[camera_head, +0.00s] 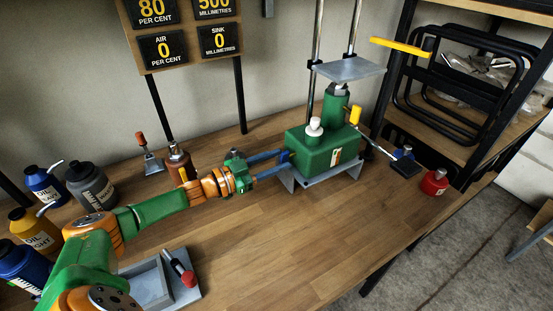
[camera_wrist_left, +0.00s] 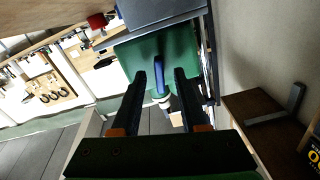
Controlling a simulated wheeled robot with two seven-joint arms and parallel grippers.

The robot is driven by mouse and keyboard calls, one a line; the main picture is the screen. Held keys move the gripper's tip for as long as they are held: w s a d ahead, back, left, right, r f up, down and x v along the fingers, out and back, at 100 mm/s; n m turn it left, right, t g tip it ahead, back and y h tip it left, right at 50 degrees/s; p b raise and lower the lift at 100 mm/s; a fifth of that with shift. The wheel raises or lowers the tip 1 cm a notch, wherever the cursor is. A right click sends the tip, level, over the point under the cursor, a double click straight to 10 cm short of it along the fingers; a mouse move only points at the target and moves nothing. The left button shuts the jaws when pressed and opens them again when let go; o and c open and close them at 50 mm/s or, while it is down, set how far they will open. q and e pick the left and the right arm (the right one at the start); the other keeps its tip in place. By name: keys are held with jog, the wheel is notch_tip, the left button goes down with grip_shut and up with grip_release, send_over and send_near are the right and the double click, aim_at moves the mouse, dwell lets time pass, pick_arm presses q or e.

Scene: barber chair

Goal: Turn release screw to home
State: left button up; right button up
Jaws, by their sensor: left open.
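The green pump body (camera_head: 325,147) stands on a grey metal base on the wooden bench. In the left wrist view its green face (camera_wrist_left: 140,55) fills the upper middle. A blue lever (camera_wrist_left: 158,68), which looks like the release screw's handle, stands out from that face. My left gripper (camera_head: 283,160) reaches the body's left side with its fingers apart. In the wrist view the open fingers (camera_wrist_left: 161,76) stand on either side of the blue lever, with gaps visible. In the head view the lever is largely hidden at the fingertips. My right gripper is not in view.
A white-capped knob (camera_head: 314,127) tops the body. A grey plate (camera_head: 348,69) sits above on two rods.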

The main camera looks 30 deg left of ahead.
pick_arm(q)
jog(key=shift+d, duration=0.1)
jog(key=shift+w, duration=0.1)
grip_shut()
